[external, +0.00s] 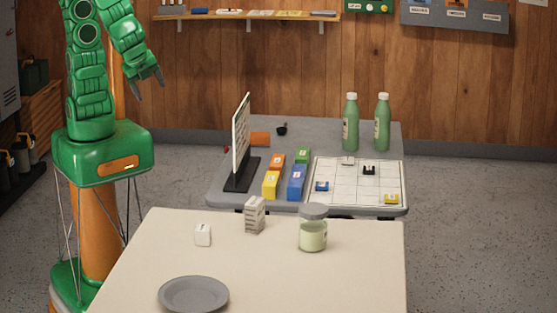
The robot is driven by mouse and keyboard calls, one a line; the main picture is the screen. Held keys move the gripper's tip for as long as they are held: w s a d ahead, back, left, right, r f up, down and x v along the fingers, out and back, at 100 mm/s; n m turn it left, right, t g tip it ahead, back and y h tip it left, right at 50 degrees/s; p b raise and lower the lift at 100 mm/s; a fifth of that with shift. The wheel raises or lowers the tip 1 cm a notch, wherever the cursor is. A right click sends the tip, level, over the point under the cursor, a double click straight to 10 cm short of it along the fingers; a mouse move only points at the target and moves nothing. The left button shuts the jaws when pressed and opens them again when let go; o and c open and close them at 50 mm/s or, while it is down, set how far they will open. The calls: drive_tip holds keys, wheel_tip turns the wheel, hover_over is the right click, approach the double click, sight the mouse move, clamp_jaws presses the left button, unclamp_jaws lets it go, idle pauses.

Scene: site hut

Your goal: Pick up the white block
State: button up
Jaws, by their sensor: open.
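A small white block (202,235) sits on the cream near table, left of the middle, with a faint mark on its top. A taller whitish block with grey lines on its sides (255,215) stands to its right and a little farther back. A small pale piece (348,160) lies at the far edge of the white grid board. My gripper (147,92) is open and empty, raised at the upper left. It is well away from the white block and both tables.
The near table (350,285) also holds a lidded jar (313,230) and a grey plate (194,294). The grey far table (222,192) holds an upright panel (241,140), coloured boxes (297,180), the grid board (335,190) and two green bottles (351,125).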

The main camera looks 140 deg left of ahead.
drive_tip(key=w+a+f+m+t+y, duration=0.15)
drive_tip(key=w+a+m+y, duration=0.35)
drive_tip(key=w, duration=0.6)
drive_tip(key=m+t+y, duration=0.3)
drive_tip(key=m+t, duration=0.4)
drive_tip(key=m, duration=0.5)
hover_over(196, 227)
drive_tip(key=s+a, duration=0.4)
drive_tip(key=s, duration=0.3)
wheel_tip(196, 227, down, 13)
drive_tip(key=w+d+f+m+t+h, duration=0.1)
drive_tip(key=d+f+m, duration=0.1)
drive_tip(key=d+f, duration=0.1)
drive_tip(key=w+d+f+m+h, duration=0.1)
drive_tip(key=d+f+m, duration=0.1)
drive_tip(key=d+f, duration=0.1)
drive_tip(key=w+d+f+m+t+h, duration=0.1)
drive_tip(key=d+f+m, duration=0.1)
drive_tip(key=f, duration=0.3)
drive_tip(key=shift+w+d+f+m+t, duration=0.1)
drive_tip(key=shift+w+d+m+t, duration=0.1)
drive_tip(key=shift+d+m+t, duration=0.25)
drive_tip(key=shift+x, duration=3.95)
drive_tip(key=shift+s+a, duration=0.1)
drive_tip(key=shift+s, duration=0.05)
